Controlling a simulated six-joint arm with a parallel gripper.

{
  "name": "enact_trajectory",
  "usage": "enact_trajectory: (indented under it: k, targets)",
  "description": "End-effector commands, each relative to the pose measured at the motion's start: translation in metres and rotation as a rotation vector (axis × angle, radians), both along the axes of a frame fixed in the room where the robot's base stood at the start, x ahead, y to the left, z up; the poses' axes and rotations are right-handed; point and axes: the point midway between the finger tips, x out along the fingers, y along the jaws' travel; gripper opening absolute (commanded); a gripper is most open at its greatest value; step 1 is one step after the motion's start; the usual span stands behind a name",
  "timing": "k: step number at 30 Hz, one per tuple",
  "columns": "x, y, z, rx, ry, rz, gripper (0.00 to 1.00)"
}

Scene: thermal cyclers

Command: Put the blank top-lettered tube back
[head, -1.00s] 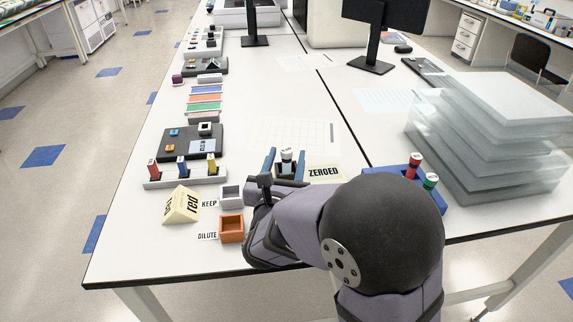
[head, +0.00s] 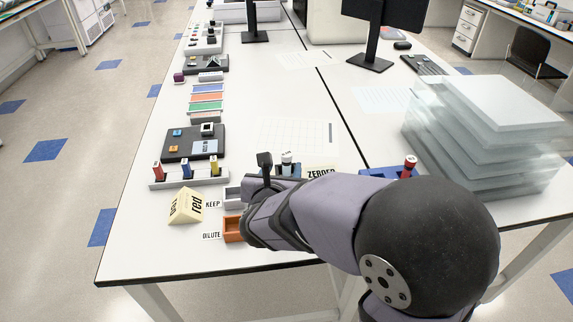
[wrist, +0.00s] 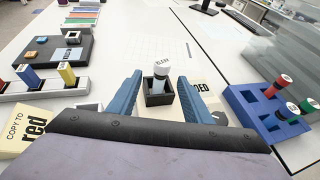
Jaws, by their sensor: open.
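The blank tube (wrist: 160,75), with a white cap lettered BLANK and a pale blue body, stands upright in a small dark square holder (wrist: 158,96) in the wrist view. In the head view its cap (head: 287,158) shows just beyond my arm. My gripper (wrist: 156,88) is open, with one blue finger to the left of the tube and holder and one to the right, apart from the tube. A blue rack (wrist: 262,112) at the right holds red-capped and green-capped tubes and has empty holes.
A white rack (head: 188,178) with red, blue and yellow tubes stands at left. A yellow "COPY TO red" sign (head: 187,206), KEEP box (head: 232,196) and orange DILUTE box (head: 233,229) are near the front. Clear stacked plates (head: 490,130) stand at right.

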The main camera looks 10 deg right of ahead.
Motion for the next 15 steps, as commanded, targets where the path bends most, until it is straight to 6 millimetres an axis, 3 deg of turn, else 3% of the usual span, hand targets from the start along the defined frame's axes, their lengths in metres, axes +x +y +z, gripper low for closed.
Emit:
enact_trajectory:
  k: [8, 15]
  targets:
    - [0.007, -0.003, -0.003, 0.001, 0.001, -0.001, 0.45]
    - [0.028, -0.010, -0.008, -0.001, 0.002, -0.002, 0.45]
